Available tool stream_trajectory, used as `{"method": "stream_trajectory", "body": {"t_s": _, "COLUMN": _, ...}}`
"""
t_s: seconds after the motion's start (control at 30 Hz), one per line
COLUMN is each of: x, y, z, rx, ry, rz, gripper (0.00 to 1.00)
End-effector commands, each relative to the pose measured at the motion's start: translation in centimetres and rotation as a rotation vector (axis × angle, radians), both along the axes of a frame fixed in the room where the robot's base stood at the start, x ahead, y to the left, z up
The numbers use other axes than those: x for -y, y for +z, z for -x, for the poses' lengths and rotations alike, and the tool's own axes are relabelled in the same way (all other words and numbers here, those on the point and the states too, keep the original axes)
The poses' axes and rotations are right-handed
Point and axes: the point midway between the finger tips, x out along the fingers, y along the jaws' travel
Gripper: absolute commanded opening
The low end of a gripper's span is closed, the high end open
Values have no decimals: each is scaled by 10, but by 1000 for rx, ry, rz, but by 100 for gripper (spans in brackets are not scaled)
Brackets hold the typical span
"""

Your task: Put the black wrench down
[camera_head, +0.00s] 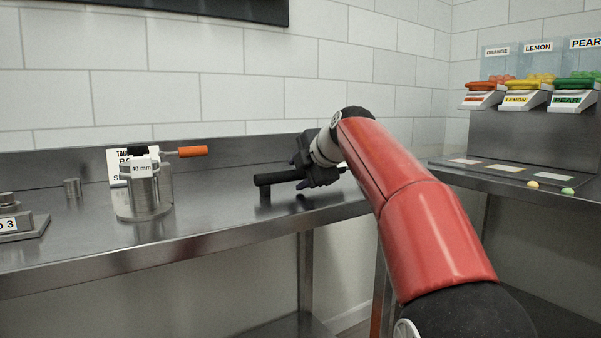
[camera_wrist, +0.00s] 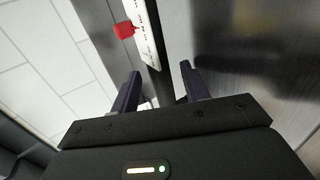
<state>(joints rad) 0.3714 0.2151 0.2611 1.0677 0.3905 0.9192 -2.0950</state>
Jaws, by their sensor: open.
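The black wrench (camera_head: 274,179) is a dark bar with a short piece pointing down at its left end, at the steel bench's surface in the head view. Its right end is hidden at my gripper (camera_head: 302,172). My gripper is open around or beside the wrench; I cannot tell which. In the wrist view, the two dark fingers of my gripper (camera_wrist: 158,85) stand apart. A dark strip (camera_wrist: 162,82) shows between them, and I cannot tell for sure that it is the wrench.
A metal cylinder marked 40 mm (camera_head: 141,190) stands on the bench (camera_head: 225,222) at left, with an orange-handled tool (camera_head: 192,151) on it and a sign (camera_head: 119,165) behind. Candy dispensers (camera_head: 531,92) are at right. A red piece (camera_wrist: 124,30) and white plate (camera_wrist: 143,28) show in the wrist view.

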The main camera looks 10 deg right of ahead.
Motion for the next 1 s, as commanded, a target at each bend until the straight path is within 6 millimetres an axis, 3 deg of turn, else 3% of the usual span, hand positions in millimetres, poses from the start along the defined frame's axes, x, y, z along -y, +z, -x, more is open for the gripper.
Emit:
{"method": "stream_trajectory", "body": {"t_s": 0.13, "x": 0, "y": 4, "z": 0, "rx": 0, "ry": 0, "rz": 0, "gripper": 46}}
{"method": "stream_trajectory", "body": {"t_s": 0.27, "x": 5, "y": 11, "z": 14, "rx": 4, "ry": -3, "rz": 2, "gripper": 46}}
{"method": "stream_trajectory", "body": {"t_s": 0.7, "x": 25, "y": 55, "z": 86, "rx": 2, "ry": -2, "rz": 2, "gripper": 46}}
{"method": "stream_trajectory", "body": {"t_s": 1.0, "x": 28, "y": 64, "z": 100, "rx": 1, "ry": 0, "rz": 1, "gripper": 46}}
